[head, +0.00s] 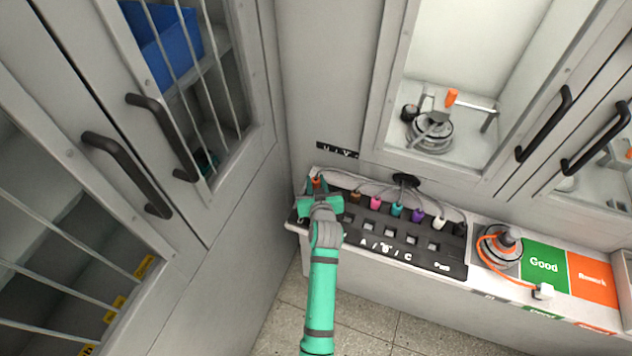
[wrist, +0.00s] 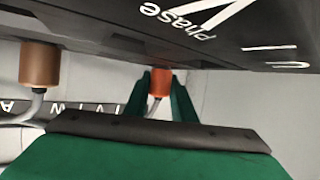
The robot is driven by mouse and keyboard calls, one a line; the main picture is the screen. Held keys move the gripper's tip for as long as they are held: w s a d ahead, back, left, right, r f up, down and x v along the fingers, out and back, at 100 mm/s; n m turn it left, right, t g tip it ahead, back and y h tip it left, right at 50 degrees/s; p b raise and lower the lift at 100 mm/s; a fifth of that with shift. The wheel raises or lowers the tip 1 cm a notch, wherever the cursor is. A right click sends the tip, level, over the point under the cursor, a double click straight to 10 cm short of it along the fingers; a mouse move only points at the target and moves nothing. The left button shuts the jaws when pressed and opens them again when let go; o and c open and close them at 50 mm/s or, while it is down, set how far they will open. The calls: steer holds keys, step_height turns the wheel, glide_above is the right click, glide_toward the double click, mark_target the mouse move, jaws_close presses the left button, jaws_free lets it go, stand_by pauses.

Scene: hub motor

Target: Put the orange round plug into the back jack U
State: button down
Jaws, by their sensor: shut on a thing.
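The orange round plug (head: 316,182) is at the back left end of the black jack panel (head: 450,262). In the wrist view the orange plug (wrist: 161,83) sits between the two green fingers of my gripper (wrist: 160,95), with a grey cable running from it. My gripper (head: 316,188) is shut on the plug. The plug's end meets the edge of the dark panel (wrist: 120,25) in the wrist view; I cannot tell whether it is in a jack. The back jack U itself is not clearly visible; a lettered strip (head: 337,150) is on the back wall.
To the right along the panel stand a brown plug (head: 355,196), a pink plug (head: 376,202) and several others with grey cables. A hub motor (head: 500,245) with an orange cable stands right of the panel, beside the green Good area (head: 543,263). Grey cabinets flank the left.

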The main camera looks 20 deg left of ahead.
steer(key=c, duration=1.5)
jaws_free()
steer(key=shift+r, duration=0.1)
steer(key=v, duration=1.2)
steer(key=s+d+f+m+t+h, duration=0.1)
steer(key=s+d+f+m+h, duration=0.1)
steer(key=s+d, duration=0.5)
steer(key=s+d+f+m+t+h, duration=0.1)
steer(key=s+d+f+m+h, duration=0.15)
steer(key=s, duration=0.85)
steer(key=shift+m+t+h, duration=0.25)
steer(key=shift+t+h, duration=0.25)
steer(key=shift+h, duration=0.15)
steer(key=s+d+r, duration=0.1)
steer(key=s+r, duration=0.1)
steer(key=s, duration=0.3)
steer(key=s+d+r, duration=0.2)
steer(key=s+r, duration=0.1)
steer(key=s, duration=0.3)
steer(key=s+d+r, duration=0.2)
steer(key=s, duration=0.4)
steer(key=shift+d+r, duration=0.25)
steer(key=shift+r, duration=0.15)
